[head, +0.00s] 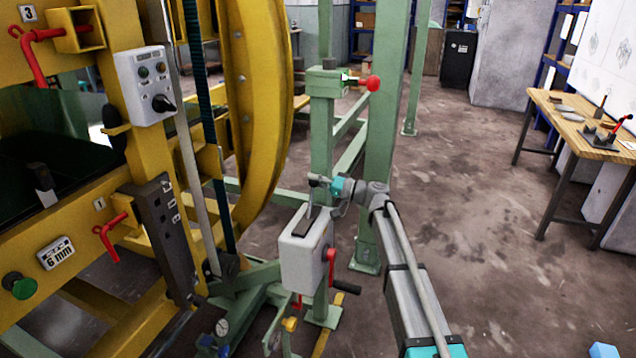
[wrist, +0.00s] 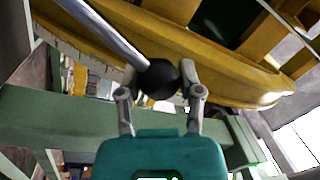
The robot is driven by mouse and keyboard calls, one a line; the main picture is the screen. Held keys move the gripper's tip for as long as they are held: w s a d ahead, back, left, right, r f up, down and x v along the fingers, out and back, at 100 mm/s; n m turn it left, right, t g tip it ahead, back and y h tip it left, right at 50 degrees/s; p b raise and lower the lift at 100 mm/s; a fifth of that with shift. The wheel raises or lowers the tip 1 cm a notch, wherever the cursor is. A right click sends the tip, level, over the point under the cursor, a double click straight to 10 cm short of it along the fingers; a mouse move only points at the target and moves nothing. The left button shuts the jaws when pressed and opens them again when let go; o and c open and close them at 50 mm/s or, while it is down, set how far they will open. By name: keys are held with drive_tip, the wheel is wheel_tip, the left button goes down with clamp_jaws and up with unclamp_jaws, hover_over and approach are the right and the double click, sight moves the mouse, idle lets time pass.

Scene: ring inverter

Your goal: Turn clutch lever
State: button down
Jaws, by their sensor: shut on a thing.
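The clutch lever is a thin metal rod with a black ball knob (wrist: 158,79). In the head view, the rod (head: 309,209) rises from the dark slot on top of a light grey box (head: 303,250). My gripper (wrist: 160,90) is shut on the knob, with one finger on each side of it. In the head view, my gripper (head: 319,182) is at the lever's top end, above the box. The knob is too small and covered to make out there.
A red crank (head: 331,268) with a black grip sticks out from the box. A green post (head: 321,150) stands close behind my gripper, with a red-knobbed lever (head: 373,84) higher up. The yellow ring machine (head: 255,100) is at left. Open floor lies to the right.

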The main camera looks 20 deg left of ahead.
drive_tip(key=shift+w, duration=0.1)
drive_tip(key=shift+c, duration=1.8)
unclamp_jaws()
drive_tip(key=shift+w+f, duration=0.1)
drive_tip(key=shift+o, duration=0.6)
